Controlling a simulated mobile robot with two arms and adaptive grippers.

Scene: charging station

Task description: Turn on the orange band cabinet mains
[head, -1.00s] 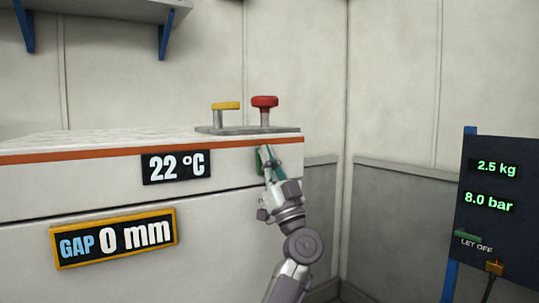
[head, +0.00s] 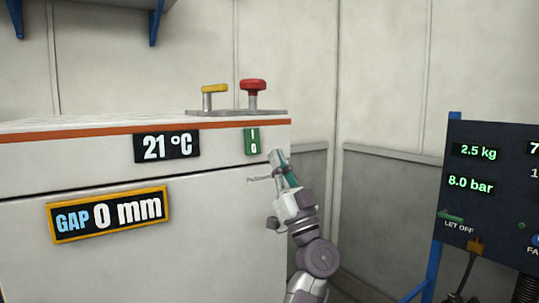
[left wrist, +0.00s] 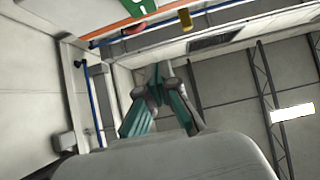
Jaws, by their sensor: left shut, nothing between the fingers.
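The white cabinet (head: 70,225) with an orange band (head: 60,137) along its top edge stands at the left of the head view. A green switch (head: 251,141) marked I above 0 is on its front, near the right end under the band. I cannot tell which side of it is pressed. It also shows at the top edge of the left wrist view (left wrist: 138,6). My left gripper (head: 277,157) is shut and empty, just right of and below the switch, apart from it in the picture. Its teal fingers meet in the left wrist view (left wrist: 158,75). My right gripper is not in view.
A red knob (head: 253,86) and a yellow-topped lever (head: 214,89) stand on a plate on the cabinet. The front carries a 21 °C display (head: 167,146) and a 0 mm gap display (head: 110,213). A dark panel (head: 490,190) stands at the right.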

